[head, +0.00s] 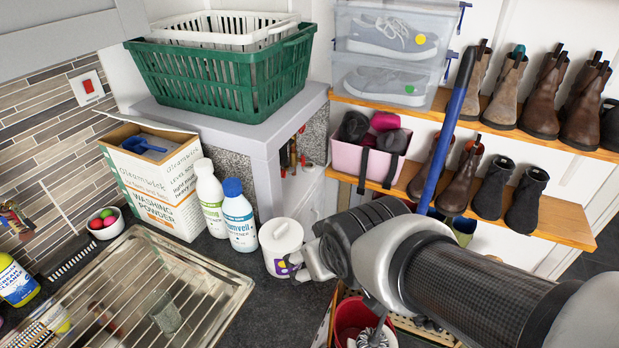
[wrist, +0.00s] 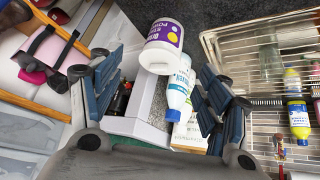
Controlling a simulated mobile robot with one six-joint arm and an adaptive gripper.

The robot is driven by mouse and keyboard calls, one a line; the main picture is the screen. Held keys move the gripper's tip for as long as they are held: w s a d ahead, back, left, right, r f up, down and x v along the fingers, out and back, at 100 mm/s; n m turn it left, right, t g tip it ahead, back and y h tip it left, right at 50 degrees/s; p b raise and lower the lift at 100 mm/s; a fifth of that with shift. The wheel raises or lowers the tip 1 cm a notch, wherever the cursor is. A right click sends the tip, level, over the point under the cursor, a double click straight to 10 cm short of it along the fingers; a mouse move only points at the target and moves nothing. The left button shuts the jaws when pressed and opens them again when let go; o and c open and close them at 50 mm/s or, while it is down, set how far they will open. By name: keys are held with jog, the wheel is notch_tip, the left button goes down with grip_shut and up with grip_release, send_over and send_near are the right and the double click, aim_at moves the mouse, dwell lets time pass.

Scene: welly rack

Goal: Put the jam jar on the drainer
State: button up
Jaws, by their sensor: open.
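The metal drainer (head: 226,288) is a wire rack in a tray at the lower left of the head view. It also shows at the upper right of the wrist view (wrist: 207,42). A clear glass vessel (head: 167,312), which looks like the jam jar, is on its wires; it shows in the wrist view (wrist: 270,62) too. I cannot tell if it is upright. My gripper (head: 312,264) is beside a white tub (head: 281,248), to the right of the drainer. In the wrist view my gripper (wrist: 153,72) has its fingers spread wide, with nothing held.
A blue-capped bottle (head: 239,215), another white bottle (head: 212,198) and a washing powder box (head: 155,185) stand behind the drainer. A green basket (head: 225,75) is on a raised shelf. A boot rack (head: 470,212) is at the right. Yellow cleaner (head: 15,280) is at the left.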

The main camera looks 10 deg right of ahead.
jog(key=s+d+r+m+g, duration=0.2)
jog(key=s+d+r, duration=0.1)
jog(key=s, duration=0.9)
jog(key=shift+r, duration=0.2)
notch_tip(320, 180, down, 3)
jog(key=b, duration=0.2)
jog(key=shift+r+b, duration=0.15)
jog(key=shift+b, duration=0.2)
